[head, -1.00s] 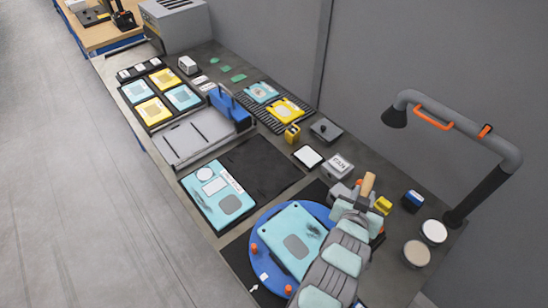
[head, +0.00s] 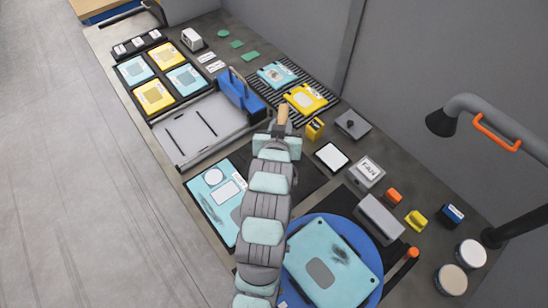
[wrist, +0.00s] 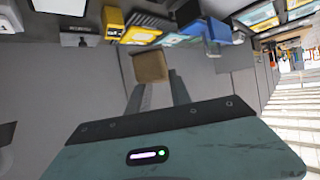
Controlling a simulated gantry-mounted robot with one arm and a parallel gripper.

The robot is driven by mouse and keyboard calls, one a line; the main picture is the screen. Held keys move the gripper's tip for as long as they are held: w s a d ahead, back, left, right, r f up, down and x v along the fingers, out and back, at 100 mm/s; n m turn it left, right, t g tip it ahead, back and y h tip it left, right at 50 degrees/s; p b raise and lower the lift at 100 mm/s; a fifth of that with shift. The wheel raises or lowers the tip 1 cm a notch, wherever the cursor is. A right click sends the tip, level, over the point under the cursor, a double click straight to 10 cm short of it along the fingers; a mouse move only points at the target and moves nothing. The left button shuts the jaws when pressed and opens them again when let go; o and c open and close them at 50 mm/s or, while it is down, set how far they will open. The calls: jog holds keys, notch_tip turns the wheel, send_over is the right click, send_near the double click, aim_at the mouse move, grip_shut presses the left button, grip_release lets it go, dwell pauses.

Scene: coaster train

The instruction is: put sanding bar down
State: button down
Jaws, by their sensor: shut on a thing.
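The sanding bar, a tan block (head: 283,114), stands upright in the tips of my gripper (head: 281,129). In the wrist view the tan block (wrist: 150,67) sits between the two grey fingers (wrist: 157,88), which are shut on it. My gripper is raised over the bench, near the upper edge of the dark mat and right of the grey tray. The block looks clear of any surface. My arm hides part of the mat and of the teal panel on the left.
A blue turntable (head: 379,246) holds a teal panel (head: 335,262) with dark smudges. A blue block-like fixture (head: 238,92) stands by the grey tray (head: 190,142). A yellow block (head: 315,128), a white pad (head: 331,157) and a grey box (head: 380,216) lie to the right. A lamp arm overhangs there.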

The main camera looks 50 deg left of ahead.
notch_tip(320, 180, down, 19)
jog(key=shift+s+d+r+p, duration=0.1)
jog(key=shift+r+p, duration=0.1)
jog(key=shift+p, duration=0.2)
jog(key=shift+f, duration=0.1)
jog(key=c, duration=1.2)
grip_release()
jog(key=shift+o, duration=0.2)
jog(key=v, duration=1.2)
jog(key=shift+d+b, duration=0.1)
jog(key=shift+b, duration=0.2)
